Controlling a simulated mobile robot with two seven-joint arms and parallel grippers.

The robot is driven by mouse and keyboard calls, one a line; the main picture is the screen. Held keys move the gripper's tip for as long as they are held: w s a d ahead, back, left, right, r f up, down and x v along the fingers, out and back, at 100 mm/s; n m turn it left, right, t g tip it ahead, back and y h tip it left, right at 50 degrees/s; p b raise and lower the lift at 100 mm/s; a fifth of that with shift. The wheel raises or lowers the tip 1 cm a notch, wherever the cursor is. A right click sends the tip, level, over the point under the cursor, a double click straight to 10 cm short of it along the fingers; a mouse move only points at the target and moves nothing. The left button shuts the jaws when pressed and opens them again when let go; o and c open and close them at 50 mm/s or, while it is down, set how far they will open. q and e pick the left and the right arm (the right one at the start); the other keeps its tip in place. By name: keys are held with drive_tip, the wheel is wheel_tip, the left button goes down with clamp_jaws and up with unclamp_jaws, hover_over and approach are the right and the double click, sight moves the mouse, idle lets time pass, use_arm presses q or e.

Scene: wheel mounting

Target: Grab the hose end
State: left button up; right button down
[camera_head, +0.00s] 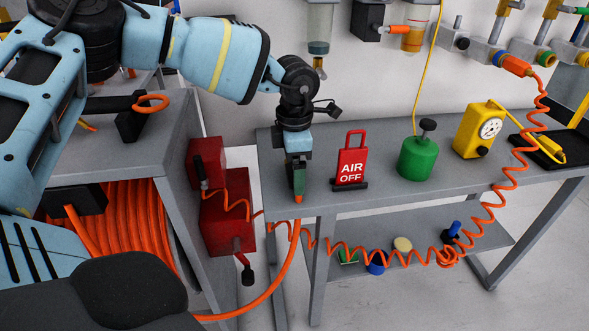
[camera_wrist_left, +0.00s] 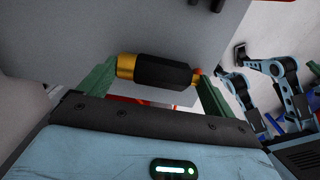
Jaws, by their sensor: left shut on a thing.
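My left gripper (camera_head: 298,180) points down at the front edge of the grey workbench. Its green fingers also show in the wrist view (camera_wrist_left: 155,85), one on each side of the hose end (camera_wrist_left: 165,72). The hose end has a black sleeve with a brass-coloured end, and the fingers are shut on it. In the head view the fingers largely hide it; the orange hose (camera_head: 291,262) hangs from just below them and curves down to the lower left. My right gripper is not in view.
The workbench (camera_head: 385,195) bears a red "AIR OFF" sign (camera_head: 351,160) close right of the gripper, a green canister (camera_head: 418,158) and a yellow gauge (camera_head: 480,130). A coiled orange hose (camera_head: 505,185) hangs in front. A hose reel (camera_head: 130,222) sits in the left cabinet.

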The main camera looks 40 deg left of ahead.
sight(292, 171)
use_arm(q)
drive_tip(key=r, duration=0.1)
drive_tip(key=s+r, duration=0.1)
drive_tip(key=r, duration=0.1)
drive_tip(key=s+d+r, duration=0.1)
drive_tip(key=s, duration=1.4)
drive_tip(key=shift+d, duration=0.15)
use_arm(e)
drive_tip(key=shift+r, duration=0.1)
use_arm(q)
drive_tip(key=shift+r, duration=0.2)
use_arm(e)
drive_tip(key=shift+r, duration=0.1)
